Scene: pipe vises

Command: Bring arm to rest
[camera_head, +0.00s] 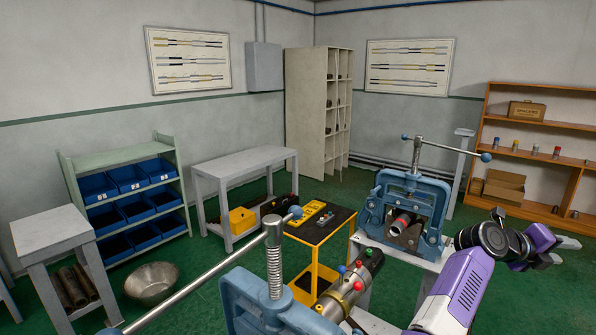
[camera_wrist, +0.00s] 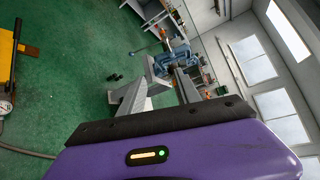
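My arm shows at the right of the head view, with purple and dark links. My gripper (camera_head: 566,250) is at its end, pointing right, away from the vises. Its grey fingers look apart with nothing between them. In the wrist view, the purple housing with a lit indicator fills the bottom, and the grey fingers (camera_wrist: 163,92) show above the black edge with a gap between. The near blue vise (camera_head: 262,303) holds a brass-coloured pipe fitting (camera_head: 340,298) with coloured knobs. The far blue vise (camera_head: 428,190) has a pipe (camera_head: 402,222) in its jaws.
A yellow cart (camera_head: 318,272) stands between the vises. A wooden shelf (camera_head: 545,128) is behind my gripper on the right.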

